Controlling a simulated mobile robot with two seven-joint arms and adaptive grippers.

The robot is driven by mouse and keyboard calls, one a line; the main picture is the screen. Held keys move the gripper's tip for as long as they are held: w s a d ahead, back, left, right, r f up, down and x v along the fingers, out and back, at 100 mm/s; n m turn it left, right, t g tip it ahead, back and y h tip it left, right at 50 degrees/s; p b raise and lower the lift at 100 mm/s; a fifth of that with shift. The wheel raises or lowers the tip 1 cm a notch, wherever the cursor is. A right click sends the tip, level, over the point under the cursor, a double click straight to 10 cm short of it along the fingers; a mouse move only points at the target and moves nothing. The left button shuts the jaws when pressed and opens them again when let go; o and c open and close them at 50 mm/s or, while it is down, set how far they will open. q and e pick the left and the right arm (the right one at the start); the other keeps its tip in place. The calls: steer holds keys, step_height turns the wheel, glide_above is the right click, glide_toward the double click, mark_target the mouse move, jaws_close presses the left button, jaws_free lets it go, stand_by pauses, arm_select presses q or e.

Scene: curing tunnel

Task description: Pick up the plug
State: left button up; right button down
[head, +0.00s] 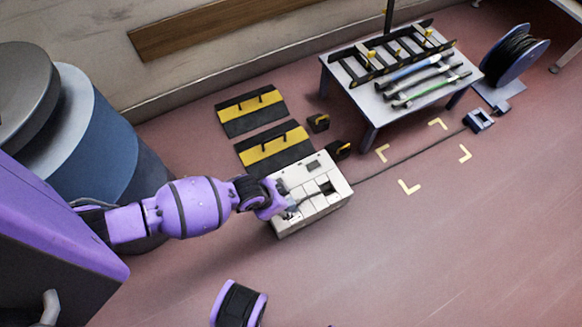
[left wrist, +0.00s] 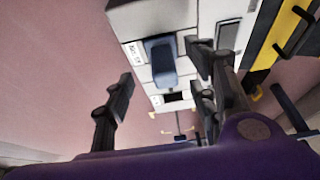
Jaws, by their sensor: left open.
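The plug (left wrist: 161,62) is a blue-grey block on the top of a pale box (left wrist: 152,18) in the left wrist view. In the head view the pale box (head: 318,205) sits on the floor, and my gripper hides most of the plug. My left gripper (head: 284,208) is over the box's left part. In the left wrist view the dark fingers of the left gripper (left wrist: 162,76) are spread, with the plug seen between them. I cannot tell whether they touch it.
A cable (head: 400,162) runs from the box to a small blue-grey unit (head: 479,120). Black-yellow plates (head: 273,146) lie behind the box. A table (head: 366,100) with tools and a cable reel (head: 515,50) stand behind right. Floor in front right is clear.

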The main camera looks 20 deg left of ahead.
arm_select(q)
steer(key=b+x, duration=0.2)
steer(key=x, duration=0.2)
steer(key=shift+w+d+f+b, duration=0.1)
steer(key=shift+w+f+b, duration=0.2)
steer(key=shift+b, duration=0.1)
steer(key=shift+f, duration=0.15)
steer(key=shift+w, duration=0.1)
jaws_close()
